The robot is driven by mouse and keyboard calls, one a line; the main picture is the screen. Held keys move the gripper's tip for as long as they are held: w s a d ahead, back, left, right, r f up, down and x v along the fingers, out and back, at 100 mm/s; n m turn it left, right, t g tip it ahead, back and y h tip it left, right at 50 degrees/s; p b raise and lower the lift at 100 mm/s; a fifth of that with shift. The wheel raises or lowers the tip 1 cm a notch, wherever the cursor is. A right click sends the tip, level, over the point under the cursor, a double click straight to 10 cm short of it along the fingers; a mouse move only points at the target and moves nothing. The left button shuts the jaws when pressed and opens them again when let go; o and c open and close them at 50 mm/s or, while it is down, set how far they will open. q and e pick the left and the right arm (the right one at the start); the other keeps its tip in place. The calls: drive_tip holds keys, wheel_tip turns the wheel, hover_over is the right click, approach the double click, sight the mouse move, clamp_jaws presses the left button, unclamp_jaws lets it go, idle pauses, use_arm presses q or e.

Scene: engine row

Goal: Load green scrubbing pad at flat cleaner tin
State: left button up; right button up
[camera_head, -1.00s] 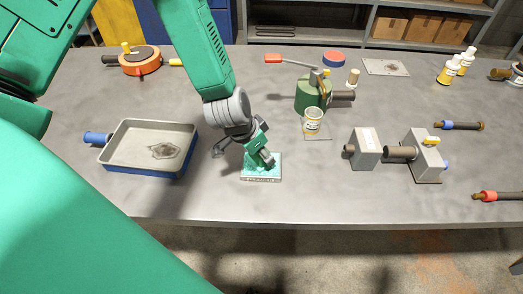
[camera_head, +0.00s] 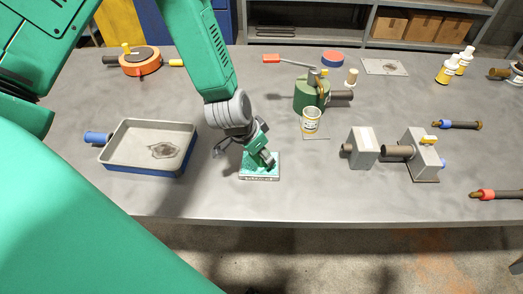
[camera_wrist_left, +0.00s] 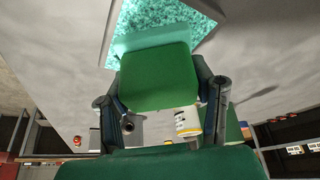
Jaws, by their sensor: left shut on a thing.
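The flat cleaner tin (camera_head: 259,179) is a shallow grey square tin with speckled teal cleaner inside, lying near the table's front edge. My left gripper (camera_head: 265,162) points down at it, its tips low over or at the teal surface. The fingertip hides most of the pad, so contact is unclear. My right gripper is not in view.
A blue-sided tray (camera_head: 147,174) stands left of the tin. A yellow-labelled cup (camera_head: 311,121) and a green machine (camera_head: 306,98) stand behind to the right. Grey blocks with a shaft (camera_head: 364,148) stand further right. The table is clear right in front of them.

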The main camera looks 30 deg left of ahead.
use_arm(q)
drive_tip(key=shift+d, duration=0.2)
drive_tip(key=shift+a+r+p, duration=0.15)
drive_tip(key=shift+r+p, duration=0.4)
drive_tip(key=shift+r, duration=0.05)
drive_tip(key=shift+a+r+p, duration=0.15)
drive_tip(key=shift+r+p, duration=0.4)
drive_tip(key=r+p, duration=0.4)
drive_tip(key=r, duration=0.1)
drive_tip(key=shift+d, duration=0.2)
drive_tip(key=shift+f, duration=0.1)
drive_tip(key=shift+a+f, duration=0.1)
